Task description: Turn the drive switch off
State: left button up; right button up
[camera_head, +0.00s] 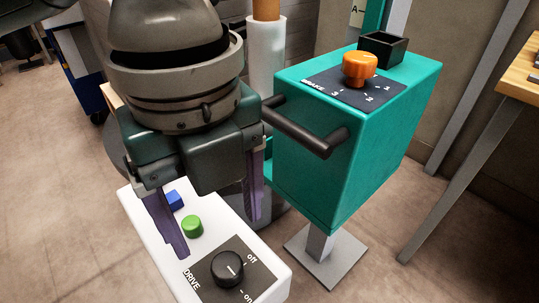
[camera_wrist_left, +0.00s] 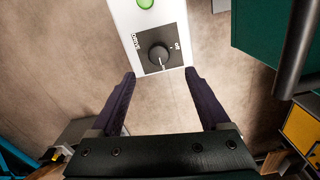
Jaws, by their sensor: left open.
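The drive switch (camera_head: 228,269) is a round black knob with a white line on a dark panel marked DRIVE, off and on. It also shows in the left wrist view (camera_wrist_left: 158,54), just beyond the fingertips. I cannot tell surely which label the line points to. The panel is on a white console (camera_head: 147,211). My left gripper (camera_head: 218,238) is open and empty, its purple fingers spread above the console, apart from the knob. It also shows in the left wrist view (camera_wrist_left: 160,74), with the knob about midway between the fingers. My right gripper is not seen.
A green button (camera_head: 192,226) and a blue block (camera_head: 175,200) are on the console behind the knob. A teal box (camera_head: 345,160) with an orange knob (camera_head: 360,69) and a dark handle (camera_head: 308,130) stands close right of my gripper. A wooden table (camera_head: 520,75) is at right.

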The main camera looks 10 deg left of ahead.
aim_at(226, 265)
pick_arm(q)
notch_tip(226, 265, down, 8)
jog(key=b, duration=0.2)
jog(key=shift+a+r+b, duration=0.15)
jog(key=shift+b, duration=0.15)
jog(key=shift+f, duration=0.5)
grip_shut()
